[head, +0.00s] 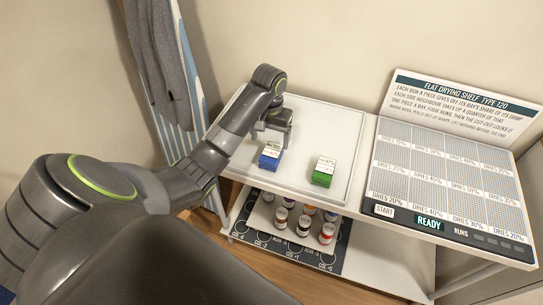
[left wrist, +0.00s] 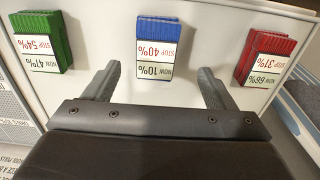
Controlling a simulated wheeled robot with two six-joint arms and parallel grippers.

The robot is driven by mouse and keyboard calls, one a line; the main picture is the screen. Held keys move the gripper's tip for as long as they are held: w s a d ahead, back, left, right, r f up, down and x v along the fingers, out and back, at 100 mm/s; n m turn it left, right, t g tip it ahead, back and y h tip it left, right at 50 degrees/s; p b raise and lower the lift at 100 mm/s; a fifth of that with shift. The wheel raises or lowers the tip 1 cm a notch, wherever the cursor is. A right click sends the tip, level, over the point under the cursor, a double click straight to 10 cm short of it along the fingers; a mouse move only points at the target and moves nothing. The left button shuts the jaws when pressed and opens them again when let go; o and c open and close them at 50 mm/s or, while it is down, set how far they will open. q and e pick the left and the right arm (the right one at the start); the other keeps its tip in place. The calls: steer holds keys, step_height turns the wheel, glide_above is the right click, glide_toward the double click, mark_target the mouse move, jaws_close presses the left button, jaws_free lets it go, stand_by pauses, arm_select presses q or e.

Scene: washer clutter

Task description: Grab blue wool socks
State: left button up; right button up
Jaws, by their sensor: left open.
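The blue wool socks show as a blue ribbed bundle (head: 270,156) with a white label, on the white tray. In the left wrist view the blue bundle (left wrist: 158,40) sits centred ahead of the open fingers, its label reading NOW 10%, STOP 40%. My left gripper (head: 284,130) is at the bundle's far side in the head view, open and holding nothing. It also shows in the left wrist view (left wrist: 159,76), one finger on each side of the label's near end. Whether the fingers touch the bundle is unclear. My right gripper is not in view.
A green bundle (head: 322,172) lies to the right on the tray (head: 335,122). A red bundle (left wrist: 266,58) shows in the left wrist view. A drying shelf panel (head: 450,175) reads READY. Several small jars (head: 304,225) stand on a lower shelf. Grey cloth (head: 160,50) hangs behind.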

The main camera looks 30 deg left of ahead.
mark_target(271, 152)
arm_select(q)
steer(key=shift+d+f+b, duration=0.1)
steer(key=shift+f+b, duration=0.85)
steer(key=shift+f, duration=0.45)
steer(key=shift+d+f+b, duration=0.2)
steer(key=shift+f+b, duration=0.6)
steer(key=shift+f, duration=1.3)
steer(key=shift+c, duration=0.5)
steer(key=c, duration=1)
